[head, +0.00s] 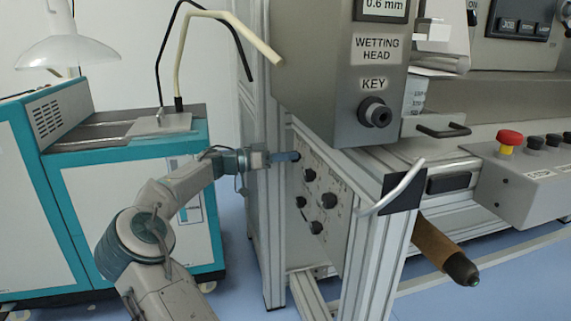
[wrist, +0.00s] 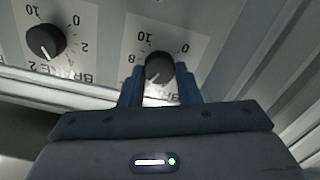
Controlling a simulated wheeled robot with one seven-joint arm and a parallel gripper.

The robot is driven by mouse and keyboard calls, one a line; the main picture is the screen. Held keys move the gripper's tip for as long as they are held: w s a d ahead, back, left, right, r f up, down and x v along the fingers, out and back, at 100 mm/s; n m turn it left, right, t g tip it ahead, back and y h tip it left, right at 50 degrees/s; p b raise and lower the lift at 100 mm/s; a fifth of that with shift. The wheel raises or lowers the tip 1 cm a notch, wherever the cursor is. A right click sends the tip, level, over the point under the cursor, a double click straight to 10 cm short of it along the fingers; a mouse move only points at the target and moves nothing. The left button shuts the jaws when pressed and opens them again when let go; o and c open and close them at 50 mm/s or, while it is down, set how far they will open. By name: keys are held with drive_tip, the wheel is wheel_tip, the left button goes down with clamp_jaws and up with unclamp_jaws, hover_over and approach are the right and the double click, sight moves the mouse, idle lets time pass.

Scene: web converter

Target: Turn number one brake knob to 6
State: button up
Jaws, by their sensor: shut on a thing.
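In the wrist view, a round black knob (wrist: 158,66) sits on a white dial plate, which reads upside down with 10, 0 and 8 showing. Its pale pointer mark faces toward the lower left of the picture; the number there is hidden. My gripper (wrist: 159,80) has one blue finger on each side of this knob and is shut on it. The dial's name is mostly covered by my gripper. In the head view, my gripper (head: 294,156) reaches the top left of the knob panel (head: 338,197), and the knob is mostly hidden.
A second black knob (wrist: 45,41), labelled BRAKE 2, sits left of my gripper in the wrist view. Several more knobs lie lower on the panel. The wetting head housing (head: 335,75) overhangs the panel, and a bent metal handle (head: 395,188) juts out at its right.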

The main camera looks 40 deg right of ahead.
drive_tip(key=shift+m, duration=0.3)
drive_tip(key=shift+f, duration=0.1)
drive_tip(key=o, duration=1)
drive_tip(key=shift+p+v, duration=2.25)
drive_tip(key=shift+v, duration=4.7)
